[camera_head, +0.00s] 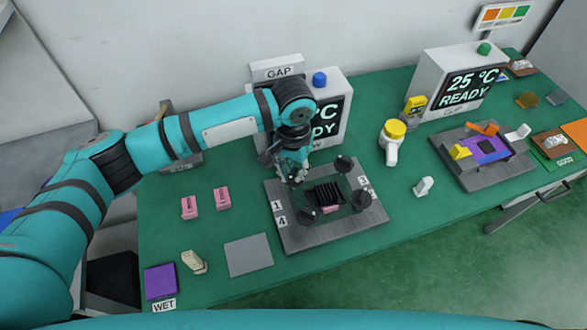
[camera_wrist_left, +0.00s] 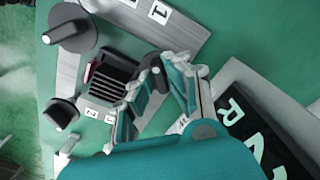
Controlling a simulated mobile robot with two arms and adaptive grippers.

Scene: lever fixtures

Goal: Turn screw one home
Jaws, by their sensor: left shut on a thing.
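My left gripper (camera_head: 291,178) is shut on screw one at the back-left corner of the grey fixture plate (camera_head: 287,240), beside the label 1. The screw's black head is mostly hidden by the fingers in the head view; a dark part shows at the fingertips in the left wrist view (camera_wrist_left: 154,78). A black finned block (camera_head: 325,194) sits mid-plate with pink under it. Three other black knobs stand at the corners: near-left (camera_head: 307,216), near-right (camera_head: 361,200) and back-right (camera_head: 344,163). My right gripper is not in view.
A white READY display box (camera_head: 335,88) with a blue button stands close behind the gripper. Two pink blocks (camera_head: 222,198), a grey square (camera_head: 249,254) and a purple WET pad (camera_head: 160,280) lie left.

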